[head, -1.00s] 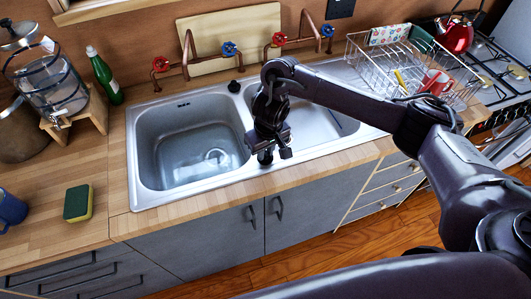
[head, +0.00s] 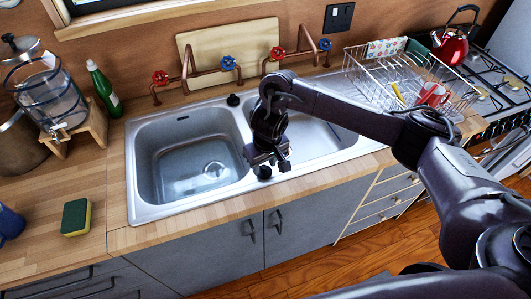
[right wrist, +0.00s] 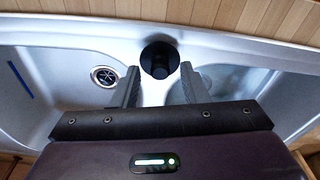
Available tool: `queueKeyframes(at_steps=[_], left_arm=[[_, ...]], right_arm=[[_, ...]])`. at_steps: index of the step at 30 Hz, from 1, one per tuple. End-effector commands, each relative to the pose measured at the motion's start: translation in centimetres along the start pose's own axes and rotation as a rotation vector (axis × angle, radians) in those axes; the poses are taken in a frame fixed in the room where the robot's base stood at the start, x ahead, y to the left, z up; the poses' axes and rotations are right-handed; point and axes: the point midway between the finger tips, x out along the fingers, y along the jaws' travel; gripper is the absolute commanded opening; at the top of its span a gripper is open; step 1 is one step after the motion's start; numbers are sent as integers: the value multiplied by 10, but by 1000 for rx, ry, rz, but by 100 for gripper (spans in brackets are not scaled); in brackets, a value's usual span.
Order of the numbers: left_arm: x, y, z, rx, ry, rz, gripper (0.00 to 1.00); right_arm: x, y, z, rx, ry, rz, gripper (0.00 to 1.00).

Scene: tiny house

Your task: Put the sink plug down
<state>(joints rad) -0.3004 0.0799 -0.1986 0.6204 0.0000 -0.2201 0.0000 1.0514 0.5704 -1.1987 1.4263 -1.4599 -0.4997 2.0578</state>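A small black sink plug (head: 264,172) sits on the front steel rim of the double sink (head: 150,207), near the divider between the basins. In the right wrist view the plug (right wrist: 160,57) appears as a dark round cylinder. My right gripper (head: 268,155) is just above it, pointing down. In the right wrist view the open fingers (right wrist: 160,72) lie either side of the plug, with a gap visible on each side. A second black plug-like piece (head: 233,99) stands on the back rim. My left gripper is not in view.
The left basin (head: 160,165) holds water. In the wrist view the other basin's drain (right wrist: 105,76) is uncovered. Red and blue taps (head: 195,75) stand behind the sink. A dish rack (head: 440,95) is at right; a sponge (head: 76,217) and green bottle (head: 103,88) are at left.

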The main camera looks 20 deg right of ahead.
Motion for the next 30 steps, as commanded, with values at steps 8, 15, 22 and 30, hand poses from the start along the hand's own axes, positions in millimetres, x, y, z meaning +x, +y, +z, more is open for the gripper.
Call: queueKeyframes(at_steps=[8,15,22,30], left_arm=[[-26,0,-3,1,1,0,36],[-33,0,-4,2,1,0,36],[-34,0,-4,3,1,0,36],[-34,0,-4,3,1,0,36]], right_arm=[[-63,1,-3,-4,7,4,40],[-102,1,-1,-2,4,3,40],[-115,0,0,0,0,1,40],[-116,0,0,0,-1,0,40]])
